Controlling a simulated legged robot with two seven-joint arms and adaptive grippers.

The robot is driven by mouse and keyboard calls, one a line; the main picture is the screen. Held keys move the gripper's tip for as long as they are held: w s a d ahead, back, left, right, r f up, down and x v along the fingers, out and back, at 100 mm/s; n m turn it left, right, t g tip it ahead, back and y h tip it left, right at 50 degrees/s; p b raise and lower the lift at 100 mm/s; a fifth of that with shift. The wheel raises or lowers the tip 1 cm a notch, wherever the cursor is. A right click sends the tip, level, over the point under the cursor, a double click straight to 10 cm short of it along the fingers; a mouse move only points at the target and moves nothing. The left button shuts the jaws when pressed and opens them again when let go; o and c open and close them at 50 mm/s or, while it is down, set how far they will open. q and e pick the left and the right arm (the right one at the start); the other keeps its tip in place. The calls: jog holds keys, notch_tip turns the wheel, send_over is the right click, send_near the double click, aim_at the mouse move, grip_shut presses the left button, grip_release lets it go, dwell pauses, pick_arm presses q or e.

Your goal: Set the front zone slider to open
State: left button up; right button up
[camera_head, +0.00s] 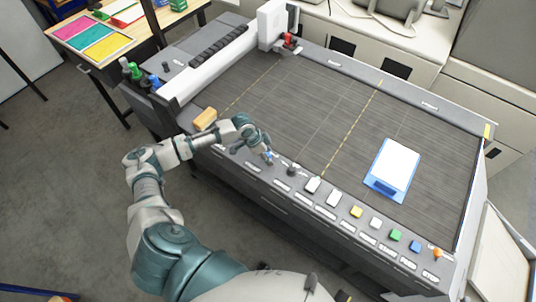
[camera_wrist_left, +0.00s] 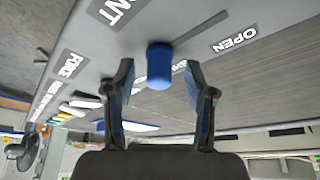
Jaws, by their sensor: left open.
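The front zone slider shows as a blue cylindrical knob (camera_wrist_left: 159,66) in the left wrist view. A label ending in "NT" (camera_wrist_left: 110,9) is to its upper left, and an "OPEN" label (camera_wrist_left: 235,39) is to its right. My left gripper (camera_wrist_left: 158,78) is open, with one finger on each side of the knob and a visible gap at both sides. In the head view my left gripper (camera_head: 267,153) is at the front rail of the cutting table, where the blue knob (camera_head: 270,155) is mostly hidden by the fingers. My right gripper is not in view.
The front rail (camera_head: 255,184) carries a dark knob (camera_head: 291,170) and several coloured buttons to the right. A blue-and-white clipboard (camera_head: 391,168) lies on the right. The middle of the bed is clear.

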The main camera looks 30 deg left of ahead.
pick_arm(q)
jog(key=shift+w+f, duration=0.1)
jog(key=shift+f, duration=0.15)
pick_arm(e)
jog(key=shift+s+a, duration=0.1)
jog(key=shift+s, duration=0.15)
pick_arm(q)
jog(key=shift+c, duration=0.3)
jog(key=shift+d+r, duration=0.1)
grip_shut()
jog(key=a, duration=0.2)
jog(key=a+p, duration=0.1)
jog(key=a, duration=0.1)
jog(key=a+p, duration=0.1)
jog(key=shift+w+a, duration=0.25)
jog(key=shift+a, duration=0.55)
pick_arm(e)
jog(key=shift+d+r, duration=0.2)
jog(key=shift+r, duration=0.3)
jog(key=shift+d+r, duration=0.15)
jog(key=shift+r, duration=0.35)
pick_arm(q)
jog(key=shift+r, duration=0.1)
